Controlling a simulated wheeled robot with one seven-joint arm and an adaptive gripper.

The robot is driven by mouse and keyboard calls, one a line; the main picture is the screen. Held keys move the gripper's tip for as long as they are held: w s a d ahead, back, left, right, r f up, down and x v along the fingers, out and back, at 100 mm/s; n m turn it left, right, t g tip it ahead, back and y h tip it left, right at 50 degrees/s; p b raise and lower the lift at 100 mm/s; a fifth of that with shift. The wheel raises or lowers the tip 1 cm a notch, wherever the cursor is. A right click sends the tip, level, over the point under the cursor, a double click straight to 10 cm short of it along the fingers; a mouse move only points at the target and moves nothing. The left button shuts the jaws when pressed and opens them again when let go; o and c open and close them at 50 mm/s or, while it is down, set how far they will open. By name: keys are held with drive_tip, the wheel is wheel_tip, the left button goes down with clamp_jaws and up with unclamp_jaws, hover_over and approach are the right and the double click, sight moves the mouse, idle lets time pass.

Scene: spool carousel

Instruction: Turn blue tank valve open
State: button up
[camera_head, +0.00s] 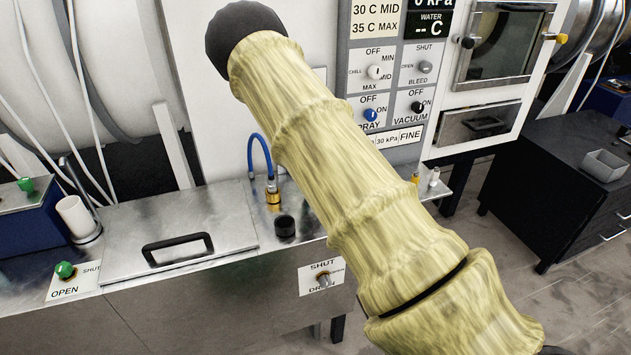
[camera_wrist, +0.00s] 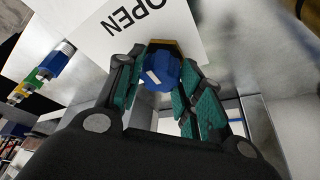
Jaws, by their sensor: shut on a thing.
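The blue tank valve (camera_wrist: 163,70) shows in the wrist view as a blue knob with a white mark and a brass-coloured part behind it. It sits in front of a white plate (camera_wrist: 135,32) that reads OPEN. My gripper (camera_wrist: 165,72) has its teal finger pads on both sides of the knob and is shut on it. The white mark points toward the lower left of the picture. In the head view neither this knob nor my gripper can be made out; my sleeved arm crosses that view.
A steel counter (camera_head: 120,225) with a black-handled lid is at left. It carries a green OPEN/SHUT knob (camera_head: 65,269) and a blue hose (camera_head: 252,150). A control panel (camera_head: 395,75) stands behind my arm. A dark cabinet (camera_head: 555,165) is at right, with open floor before it.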

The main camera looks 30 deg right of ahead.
drive_tip(key=o, duration=1)
drive_tip(key=v, duration=1.2)
